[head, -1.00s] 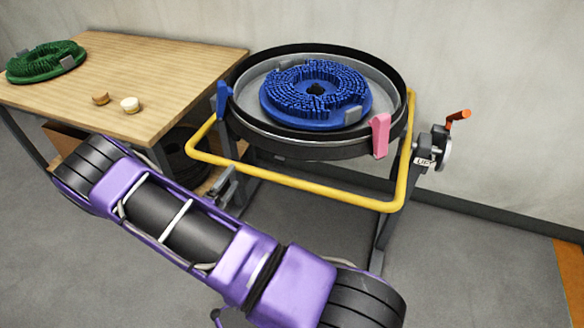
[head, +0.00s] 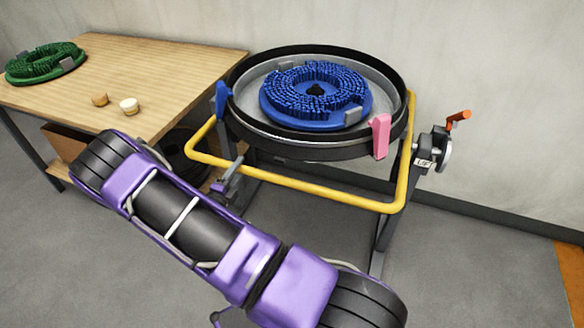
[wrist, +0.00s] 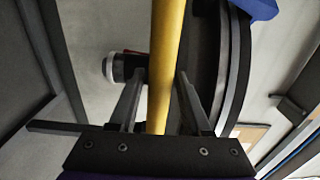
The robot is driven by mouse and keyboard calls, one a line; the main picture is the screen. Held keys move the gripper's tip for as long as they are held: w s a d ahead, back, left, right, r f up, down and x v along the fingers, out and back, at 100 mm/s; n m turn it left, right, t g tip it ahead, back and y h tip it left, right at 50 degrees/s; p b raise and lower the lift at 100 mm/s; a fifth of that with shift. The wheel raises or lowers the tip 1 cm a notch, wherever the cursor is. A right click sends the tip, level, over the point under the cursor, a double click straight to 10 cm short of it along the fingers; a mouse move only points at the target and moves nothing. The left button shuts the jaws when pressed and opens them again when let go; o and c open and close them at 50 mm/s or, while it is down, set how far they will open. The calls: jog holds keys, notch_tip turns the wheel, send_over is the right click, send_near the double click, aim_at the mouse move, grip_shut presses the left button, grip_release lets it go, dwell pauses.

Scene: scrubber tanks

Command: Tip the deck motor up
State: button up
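The deck motor is a round black-rimmed deck (head: 392,75) in a stand, facing up and nearly level. A blue brush ring (head: 315,92) lies in it. A yellow bar frame (head: 310,188) runs around its front; the bar also shows in the wrist view (wrist: 167,60). A blue tab (head: 223,100) and a pink tab (head: 381,136) sit on the rim. My gripper (head: 237,166) is at the front bar, left of its middle. In the wrist view its fingers (wrist: 162,85) stand apart, one on each side of the bar, with no clear grip on it.
A wooden table (head: 170,75) at left holds a green brush ring (head: 45,62) and two small knobs (head: 129,105). An orange-handled crank (head: 458,118) is at the stand's right. The wall is close behind; the floor at right is clear.

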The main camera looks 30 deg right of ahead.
aim_at(244, 119)
grip_shut()
jog(key=r+p, duration=0.1)
jog(key=r, duration=0.1)
jog(key=r+p, duration=0.2)
jog(key=w+d+r+p, duration=0.1)
jog(key=r+p, duration=0.1)
jog(key=r, duration=0.1)
jog(key=shift+d+r, duration=0.1)
jog(key=shift+r, duration=0.05)
jog(key=r+p, duration=0.1)
jog(key=r, duration=0.1)
jog(key=w+d+r+p, duration=0.1)
jog(key=r+p, duration=0.1)
jog(key=w+d+r+p, duration=0.1)
jog(key=r+p, duration=0.1)
jog(key=shift+d+r, duration=0.2)
jog(key=shift+r, duration=0.15)
jog(key=shift+f, duration=0.1)
jog(key=w+d+r, duration=0.2)
jog(key=d+r, duration=0.1)
jog(key=r, duration=0.2)
jog(key=shift+w+d+r+p, duration=0.35)
jog(key=shift+r, duration=0.05)
